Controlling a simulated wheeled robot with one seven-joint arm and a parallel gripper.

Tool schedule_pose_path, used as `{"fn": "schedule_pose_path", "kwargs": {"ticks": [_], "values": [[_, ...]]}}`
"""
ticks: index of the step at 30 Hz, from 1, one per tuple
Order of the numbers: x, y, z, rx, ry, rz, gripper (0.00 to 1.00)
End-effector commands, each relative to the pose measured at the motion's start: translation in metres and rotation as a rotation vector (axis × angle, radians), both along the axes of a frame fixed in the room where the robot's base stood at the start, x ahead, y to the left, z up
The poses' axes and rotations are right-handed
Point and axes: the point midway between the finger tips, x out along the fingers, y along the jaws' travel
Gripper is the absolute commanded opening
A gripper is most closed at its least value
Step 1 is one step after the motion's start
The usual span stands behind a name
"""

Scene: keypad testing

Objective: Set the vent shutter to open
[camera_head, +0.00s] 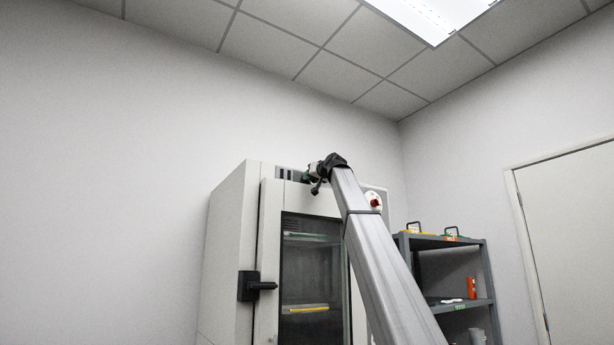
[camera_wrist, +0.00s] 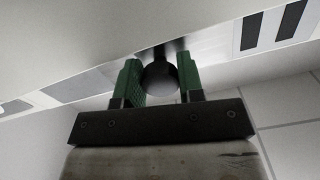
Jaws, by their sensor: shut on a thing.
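The vent shutter is a pale strip with dark slots (camera_head: 285,174) high on the front of a large white cabinet (camera_head: 232,235). In the wrist view, dark slots (camera_wrist: 291,20) show at the upper right. A dark round knob (camera_wrist: 160,80) on a short stem stands out from the strip. My gripper (camera_wrist: 160,64) is shut on this knob, with a green finger on each side. In the head view, my gripper (camera_head: 307,177) is at the cabinet's top front, just right of the slots, and my arm hides part of the strip. The knob is not clear there.
The cabinet has a glass door (camera_head: 311,270) with a black handle (camera_head: 258,286) at left. A red button (camera_head: 376,202) is right of my arm. A grey shelf (camera_head: 450,242) with several items stands at right. A pale door (camera_head: 575,240) is in the right wall.

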Motion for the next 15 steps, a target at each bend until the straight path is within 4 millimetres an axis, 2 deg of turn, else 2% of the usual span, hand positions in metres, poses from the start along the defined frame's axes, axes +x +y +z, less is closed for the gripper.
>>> {"fn": "schedule_pose_path", "kwargs": {"ticks": [9, 15], "values": [[0.032, -0.047, 0.002, 0.000, 0.000, -0.002, 0.00], [0.041, -0.061, 0.001, 0.001, -0.001, 0.000, 0.00]]}}
